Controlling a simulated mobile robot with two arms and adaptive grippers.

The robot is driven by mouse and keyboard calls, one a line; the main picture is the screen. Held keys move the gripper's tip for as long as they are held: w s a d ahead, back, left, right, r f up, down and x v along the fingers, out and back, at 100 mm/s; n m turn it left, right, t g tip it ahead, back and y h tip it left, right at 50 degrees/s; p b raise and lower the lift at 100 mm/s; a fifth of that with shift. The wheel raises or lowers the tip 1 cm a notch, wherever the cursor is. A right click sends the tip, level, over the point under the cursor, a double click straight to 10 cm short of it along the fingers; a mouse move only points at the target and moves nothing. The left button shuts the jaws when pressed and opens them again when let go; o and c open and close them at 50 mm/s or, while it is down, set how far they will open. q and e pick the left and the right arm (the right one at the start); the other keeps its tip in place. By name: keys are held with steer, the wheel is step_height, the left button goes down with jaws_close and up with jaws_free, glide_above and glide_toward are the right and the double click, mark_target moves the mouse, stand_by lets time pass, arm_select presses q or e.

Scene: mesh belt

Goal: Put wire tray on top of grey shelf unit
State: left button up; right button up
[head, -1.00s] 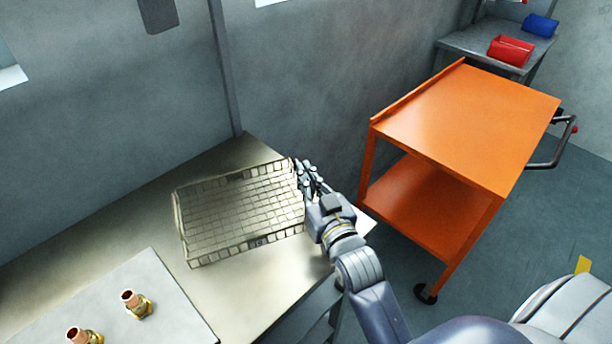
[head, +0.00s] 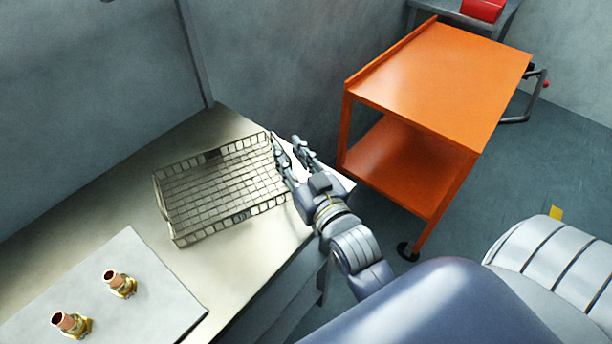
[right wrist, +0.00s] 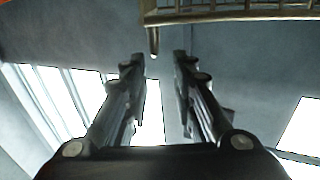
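The wire tray (head: 215,242), a shallow rectangular mesh basket, rests on the metal worktop (head: 225,275) at left centre in the head view. Its edge also shows at the top of the right wrist view (right wrist: 235,14). My right gripper (head: 290,142) is at the tray's right end. Its fingers are apart, one close to the end wall; contact there is unclear. In the right wrist view the gap between the fingers (right wrist: 157,62) is empty, with the tray beyond the tips. My left gripper is out of view. I cannot clearly identify the grey shelf unit.
An orange cart (head: 440,85) with a lower shelf stands to the right. A grey table (head: 455,14) with a red bin (head: 482,9) is behind it. Two brass fittings sit on a pale plate (head: 160,290) at the worktop's front left.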

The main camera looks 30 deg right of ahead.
steer(key=s+b, duration=0.1)
steer(key=s, duration=0.4)
steer(key=shift+s+a, duration=0.15)
steer(key=shift+s, duration=0.2)
steer(key=shift+s+r, duration=0.2)
steer(key=shift+s, duration=0.65)
steer(key=shift+f, duration=0.1)
